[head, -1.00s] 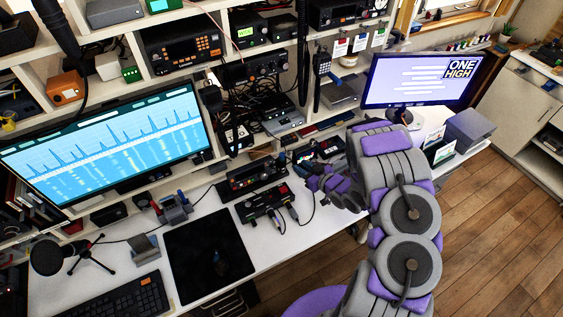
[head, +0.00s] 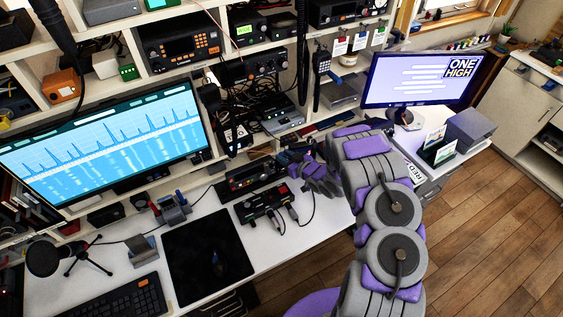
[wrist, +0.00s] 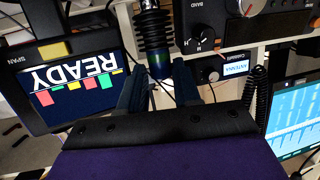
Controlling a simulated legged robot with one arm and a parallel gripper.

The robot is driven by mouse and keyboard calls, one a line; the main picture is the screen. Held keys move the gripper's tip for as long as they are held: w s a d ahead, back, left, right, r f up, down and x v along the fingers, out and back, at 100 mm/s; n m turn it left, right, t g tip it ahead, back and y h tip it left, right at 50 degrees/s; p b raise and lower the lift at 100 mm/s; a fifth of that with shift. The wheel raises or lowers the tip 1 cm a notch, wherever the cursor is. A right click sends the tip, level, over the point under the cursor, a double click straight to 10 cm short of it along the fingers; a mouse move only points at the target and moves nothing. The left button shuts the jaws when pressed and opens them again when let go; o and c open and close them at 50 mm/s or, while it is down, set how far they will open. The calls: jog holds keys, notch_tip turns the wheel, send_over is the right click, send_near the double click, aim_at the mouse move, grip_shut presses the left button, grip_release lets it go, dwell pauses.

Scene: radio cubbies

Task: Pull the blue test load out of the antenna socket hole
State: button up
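In the wrist view, a black ribbed cylinder (wrist: 153,30) with a dark blue end (wrist: 158,66) shows between my gripper's fingers (wrist: 158,80). The blue end may be the test load; dim light leaves this uncertain. The two dark fingers stand apart on either side, with gaps visible between them and the blue part. I cannot make out the socket hole. In the head view, my gripper (head: 286,160) is at the back of the desk, right of the small black radio; its fingertips are hard to see.
A screen reading READY (wrist: 72,80) sits close left of the fingers, and a panel with a large knob (wrist: 203,35) sits close right. In the head view, a black box with plugged cables (head: 262,203) stands in front of the shelves. The black mat (head: 208,255) leaves open room.

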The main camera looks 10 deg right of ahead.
grip_shut()
jog(key=shift+r, duration=0.1)
dwell(0.3)
jog(key=s+r+p, duration=0.1)
jog(key=s+r, duration=0.1)
jog(key=s, duration=0.6)
jog(key=s+d+r+p, duration=0.1)
jog(key=s+r, duration=0.2)
jog(key=s, duration=0.5)
jog(key=shift+d, duration=0.2)
